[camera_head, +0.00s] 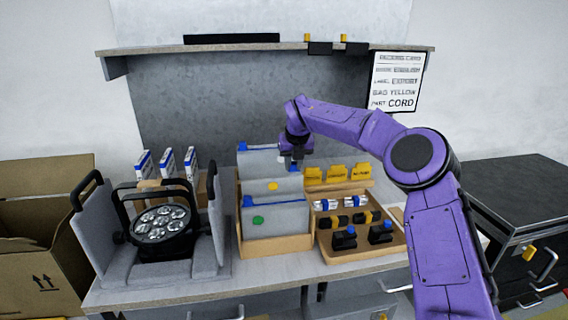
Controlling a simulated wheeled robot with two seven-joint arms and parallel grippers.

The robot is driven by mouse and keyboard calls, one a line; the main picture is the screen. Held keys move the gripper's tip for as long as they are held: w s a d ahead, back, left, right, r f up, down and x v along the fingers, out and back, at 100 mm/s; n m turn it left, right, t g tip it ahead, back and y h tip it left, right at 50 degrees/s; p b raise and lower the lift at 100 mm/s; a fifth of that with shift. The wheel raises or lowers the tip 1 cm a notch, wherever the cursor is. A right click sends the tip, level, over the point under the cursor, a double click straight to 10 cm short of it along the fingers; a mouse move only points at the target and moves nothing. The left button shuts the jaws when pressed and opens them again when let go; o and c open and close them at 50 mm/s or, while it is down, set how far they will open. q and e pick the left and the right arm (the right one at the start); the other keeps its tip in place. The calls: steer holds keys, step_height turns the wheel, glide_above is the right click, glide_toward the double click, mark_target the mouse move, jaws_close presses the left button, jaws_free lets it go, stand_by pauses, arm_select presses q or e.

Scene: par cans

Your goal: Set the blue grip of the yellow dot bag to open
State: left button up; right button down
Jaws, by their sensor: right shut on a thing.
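The yellow dot bag (285,187) is a grey bag standing in the middle of an open wooden box (278,246). Its blue grip (293,168) shows at the right end of its top edge. My right gripper (293,160) reaches down from above to this spot and is shut on the blue grip, partly hiding it. A green dot bag (280,218) stands in front, with its blue grip (247,201) at the left end. Another grey bag (258,162) stands behind, also with a blue grip (242,147) at the left. My left gripper is not in view.
A wooden tray (349,257) of small connectors stands right of the box, with yellow cards (337,173) behind. A par can (160,222) in a grey holder stands left. A shelf (270,47) overhangs the back; a printed card (397,82) hangs right.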

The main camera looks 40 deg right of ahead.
steer(key=shift+s+d, duration=0.1)
steer(key=shift+d, duration=0.05)
steer(key=c, duration=0.9)
jaws_free()
steer(key=shift+r, duration=0.1)
steer(key=b+v, duration=0.1)
steer(key=v, duration=0.9)
steer(key=shift+s+r, duration=0.1)
steer(key=shift+r, duration=0.1)
